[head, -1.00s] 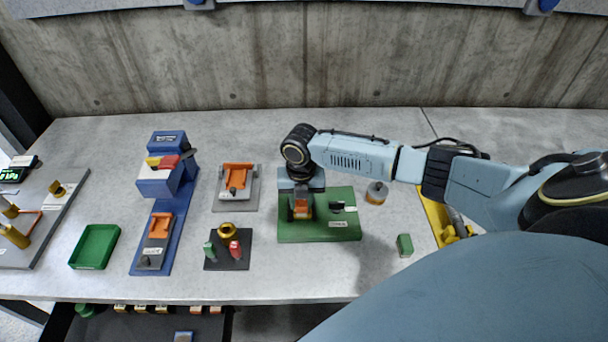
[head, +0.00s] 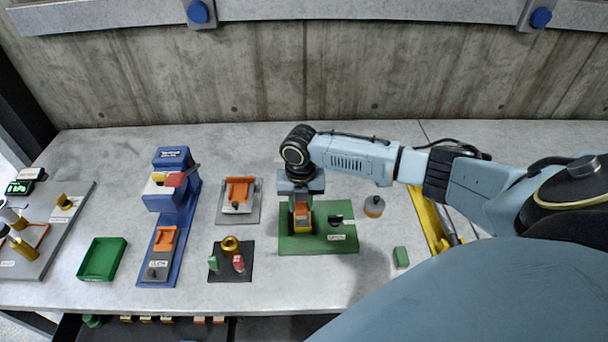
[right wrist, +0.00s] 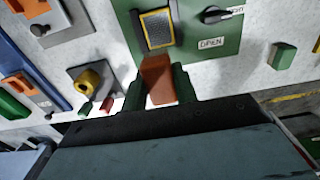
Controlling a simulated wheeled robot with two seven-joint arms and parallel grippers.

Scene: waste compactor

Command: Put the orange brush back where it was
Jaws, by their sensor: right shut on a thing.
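The orange brush (right wrist: 157,80) is a small orange-brown block in the right wrist view. My right gripper (right wrist: 158,88) is shut on it, with one dark green finger on each side. In the head view my right gripper (head: 301,196) points down over the green board (head: 285,243), and the brush is mostly hidden by it. A yellow-framed dark patch (right wrist: 157,28) on the board lies just beyond the brush. I cannot tell whether the brush touches the board. My left gripper is not in view.
Left of the board are a grey plate with an orange part (head: 238,192), a dark plate with a brass ring (head: 230,244) and a blue machine (head: 172,190). Right of it are a grey-orange round piece (head: 374,206) and a green block (head: 401,257). A green tray (head: 102,259) sits farther left.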

